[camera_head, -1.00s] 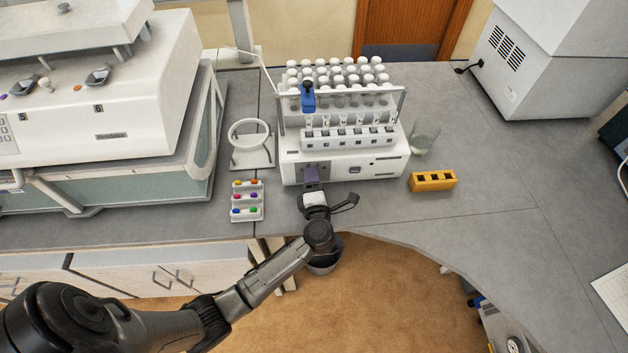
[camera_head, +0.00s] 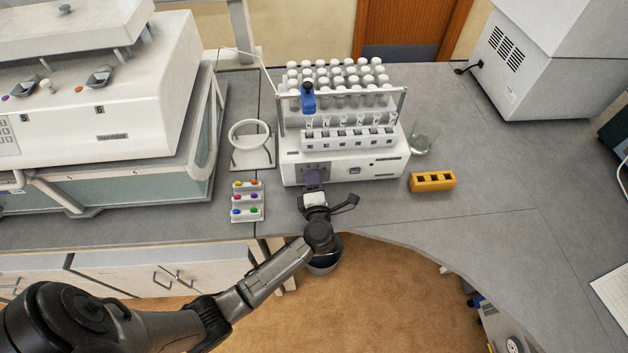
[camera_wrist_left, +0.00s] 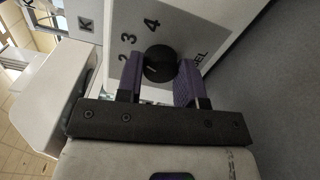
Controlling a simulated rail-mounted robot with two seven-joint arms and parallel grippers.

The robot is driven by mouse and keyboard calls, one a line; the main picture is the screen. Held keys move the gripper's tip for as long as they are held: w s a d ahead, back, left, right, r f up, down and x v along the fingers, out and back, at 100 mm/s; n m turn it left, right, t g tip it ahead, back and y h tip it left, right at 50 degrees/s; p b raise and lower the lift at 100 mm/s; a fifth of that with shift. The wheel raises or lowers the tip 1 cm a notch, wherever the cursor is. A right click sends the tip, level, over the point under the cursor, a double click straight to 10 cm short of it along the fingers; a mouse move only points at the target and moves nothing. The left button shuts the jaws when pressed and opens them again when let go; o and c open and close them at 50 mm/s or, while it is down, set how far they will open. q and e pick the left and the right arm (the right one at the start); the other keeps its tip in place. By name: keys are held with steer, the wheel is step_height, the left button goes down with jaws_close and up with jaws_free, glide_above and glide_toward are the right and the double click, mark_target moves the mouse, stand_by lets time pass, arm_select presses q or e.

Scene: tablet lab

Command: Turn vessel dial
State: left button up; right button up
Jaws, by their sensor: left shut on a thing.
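The vessel dial (camera_wrist_left: 159,62) is a round black knob on the white front panel, with the numbers 2, 3 and 4 beside it in the left wrist view. My left gripper (camera_wrist_left: 160,78) has its purple pads on either side of the dial and is shut on it. In the head view the left gripper (camera_head: 313,182) is at the lower left front of the white machine (camera_head: 318,172), and it hides the dial. My right gripper is not in view.
The machine carries a rack of white-capped tubes (camera_head: 340,75) and a blue piece (camera_head: 308,98). A glass beaker (camera_head: 420,144) and a yellow block (camera_head: 432,181) stand right of it. A tray of coloured tablets (camera_head: 247,215) and a white ring stand (camera_head: 250,150) are left.

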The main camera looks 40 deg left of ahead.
arm_select(q)
steer(key=m+p, duration=0.1)
steer(key=p, duration=0.1)
steer(key=m+p, duration=0.2)
steer(key=p, duration=0.1)
steer(key=m+p, duration=0.1)
steer(key=p, duration=0.1)
steer(key=shift+r+m, duration=0.25)
steer(key=shift+m, duration=0.05)
steer(key=m+p, duration=0.2)
steer(key=shift+f+p, duration=0.15)
steer(key=shift+p, duration=0.25)
steer(key=shift+f+m+p, duration=0.1)
steer(key=shift+m+p, duration=0.2)
steer(key=shift+m, duration=0.3)
steer(key=o, duration=0.9)
